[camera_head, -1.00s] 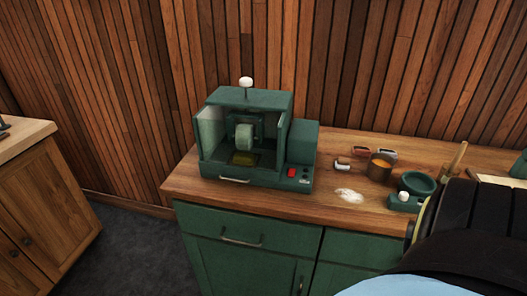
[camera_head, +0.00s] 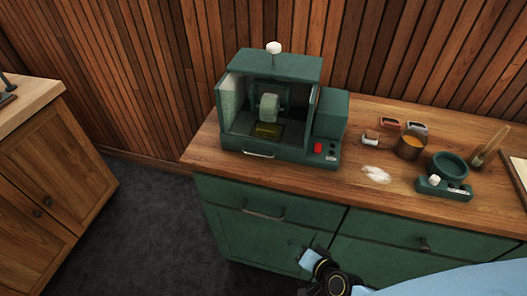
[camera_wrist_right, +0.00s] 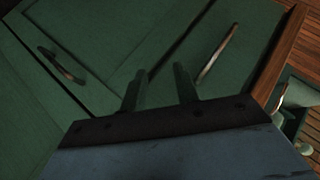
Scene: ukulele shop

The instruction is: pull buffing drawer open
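A green drawer (camera_head: 275,212) with a metal bar handle (camera_head: 264,215) sits in the cabinet, under the counter and below the buffing machine (camera_head: 270,105). The drawer looks shut. My right gripper (camera_head: 296,247) is in front of the cabinet, below and right of that handle. In the right wrist view its two fingers (camera_wrist_right: 160,82) are apart with nothing between them. There the drawer handle (camera_wrist_right: 218,54) lies right of the fingers, apart from them, and the door handle (camera_wrist_right: 62,64) lies left. The machine's base also has a small front handle (camera_head: 258,155). My left gripper is not in view.
The wooden counter (camera_head: 335,190) overhangs the cabinet. On it are an orange-filled cup (camera_head: 409,145), a green bowl (camera_head: 450,166), white powder (camera_head: 375,174) and small blocks. Another wooden cabinet (camera_head: 45,185) stands at left. Dark floor (camera_head: 150,220) between them is clear.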

